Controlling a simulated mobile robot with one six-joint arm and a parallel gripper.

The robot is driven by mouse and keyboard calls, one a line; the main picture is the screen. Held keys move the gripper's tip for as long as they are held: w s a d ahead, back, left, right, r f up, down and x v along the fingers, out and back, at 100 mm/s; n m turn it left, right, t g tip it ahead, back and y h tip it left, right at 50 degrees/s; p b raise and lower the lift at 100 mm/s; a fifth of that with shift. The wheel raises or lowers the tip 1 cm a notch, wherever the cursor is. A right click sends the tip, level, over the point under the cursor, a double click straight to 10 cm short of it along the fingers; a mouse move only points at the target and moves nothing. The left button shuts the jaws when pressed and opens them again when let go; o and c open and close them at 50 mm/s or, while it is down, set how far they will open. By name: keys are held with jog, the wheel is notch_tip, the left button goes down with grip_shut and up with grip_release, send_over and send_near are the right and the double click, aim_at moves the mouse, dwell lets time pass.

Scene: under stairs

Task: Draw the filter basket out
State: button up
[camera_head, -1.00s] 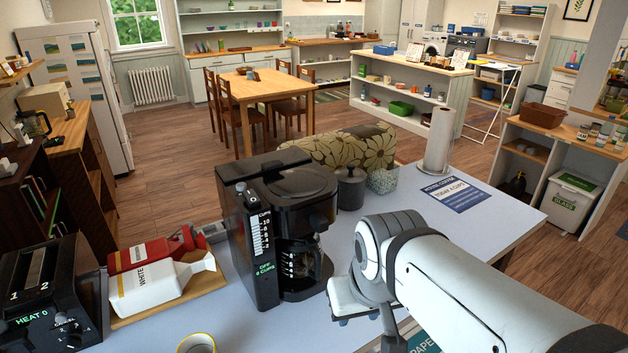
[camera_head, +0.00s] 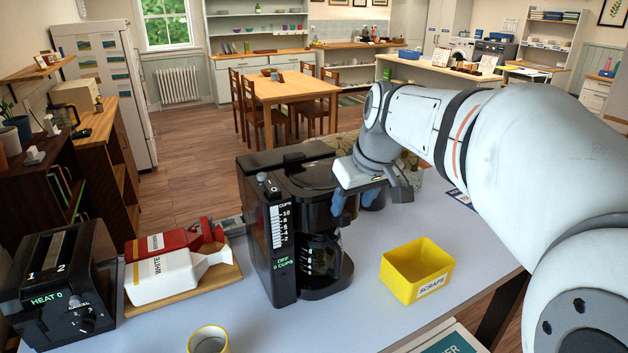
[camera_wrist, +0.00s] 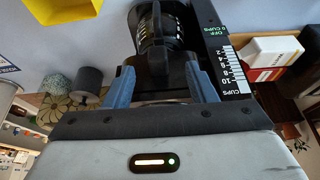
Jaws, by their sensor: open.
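The black coffee maker (camera_head: 268,200) stands upright on the grey-blue counter, its display reading OFF, 0 CUPS. Its glass carafe (camera_head: 318,258) sits in the lower bay. The dark filter basket section is above the carafe, partly hidden by my gripper in the head view. My gripper (camera_head: 348,203) is at the front of the machine at basket height, its blue fingers pointing toward it. In the wrist view, which shows the machine upside down, my open gripper (camera_wrist: 163,86) has dark machine parts (camera_wrist: 160,70) between its fingers. I cannot tell whether either finger touches them.
A yellow SCRAPS bin (camera_head: 415,281) stands on the counter right of the machine. A mug (camera_head: 208,340) is at the front edge. A toaster (camera_head: 60,290) and cartons on a board (camera_head: 205,290) are to the left. A dark canister (camera_wrist: 88,80) is close beside the machine.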

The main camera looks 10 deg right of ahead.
aim_at(345, 215)
jog(key=shift+w+f, duration=0.35)
jog(key=shift+w, duration=0.3)
jog(key=p+x, duration=0.1)
jog(key=x, duration=0.5)
jog(key=shift+w+f, duration=0.1)
jog(key=shift+f, duration=0.2)
grip_shut()
dwell(0.4)
